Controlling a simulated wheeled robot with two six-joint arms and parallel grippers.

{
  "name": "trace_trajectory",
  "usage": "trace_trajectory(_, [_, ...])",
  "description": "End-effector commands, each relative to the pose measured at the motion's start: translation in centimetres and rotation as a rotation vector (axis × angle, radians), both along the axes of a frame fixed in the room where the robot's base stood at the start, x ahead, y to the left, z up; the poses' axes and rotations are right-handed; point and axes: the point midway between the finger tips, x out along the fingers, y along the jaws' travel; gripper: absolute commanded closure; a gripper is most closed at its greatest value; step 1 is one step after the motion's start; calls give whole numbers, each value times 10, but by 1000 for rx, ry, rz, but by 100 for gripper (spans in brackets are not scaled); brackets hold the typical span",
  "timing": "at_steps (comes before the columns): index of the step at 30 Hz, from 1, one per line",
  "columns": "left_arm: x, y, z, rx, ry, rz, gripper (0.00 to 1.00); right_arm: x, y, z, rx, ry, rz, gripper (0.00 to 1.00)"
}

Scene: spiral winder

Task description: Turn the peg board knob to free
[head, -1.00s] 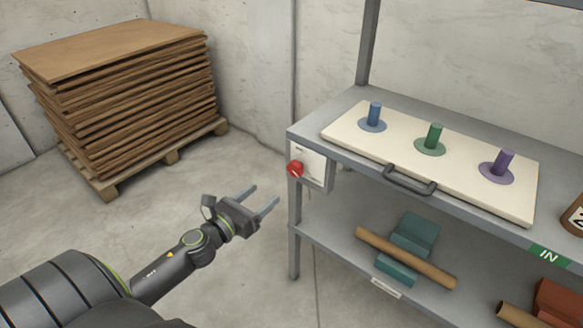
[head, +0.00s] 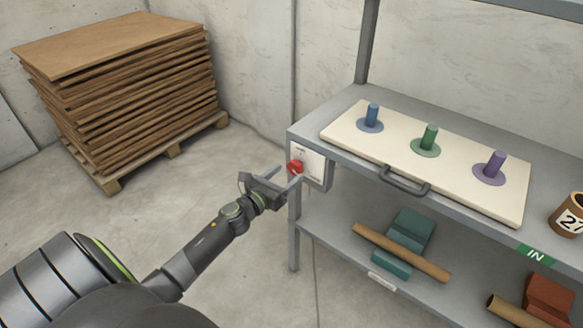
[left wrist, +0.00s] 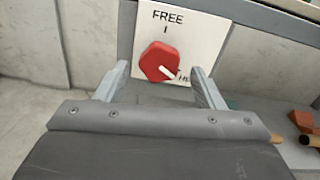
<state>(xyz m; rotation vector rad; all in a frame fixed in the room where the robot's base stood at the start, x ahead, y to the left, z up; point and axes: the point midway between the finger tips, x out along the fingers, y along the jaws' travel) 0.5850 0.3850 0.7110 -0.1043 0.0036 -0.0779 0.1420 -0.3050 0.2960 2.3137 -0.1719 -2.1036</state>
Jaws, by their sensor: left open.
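The red knob (head: 295,167) sits on a white plate on the grey box (head: 318,170) at the shelf's left front corner. In the left wrist view the knob (left wrist: 157,60) has a white pointer aimed to the lower right, at a partly hidden label starting "HE". The word FREE and a tick mark stand above the knob. My left gripper (head: 288,176) is open in front of the knob. In the left wrist view its fingertips lie on either side of the knob; I cannot tell whether they touch it. The cream peg board (head: 465,185) lies on the shelf top. My right gripper is not in view.
The board carries blue (head: 372,113), green (head: 429,138) and purple (head: 494,165) pegs and a dark front handle (head: 405,182). A cardboard tube (head: 400,252) rests on teal blocks on the lower shelf. A sheet stack (head: 130,100) stands on a pallet at left. Floor between is clear.

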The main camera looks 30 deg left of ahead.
Motion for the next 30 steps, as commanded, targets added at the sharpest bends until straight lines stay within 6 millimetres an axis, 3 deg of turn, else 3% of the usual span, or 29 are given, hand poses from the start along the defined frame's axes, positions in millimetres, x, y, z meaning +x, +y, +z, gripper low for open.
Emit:
trace_trajectory(7, [27,-2,0,-1,0,0,38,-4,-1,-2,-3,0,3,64])
trace_trajectory(18, [32,-3,0,0,1,0,38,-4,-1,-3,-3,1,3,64])
trace_trajectory(28, [32,-3,0,0,1,-1,80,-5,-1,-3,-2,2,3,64])
trace_trajectory(30, [32,-3,0,0,1,-1,82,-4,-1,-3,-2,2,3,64])
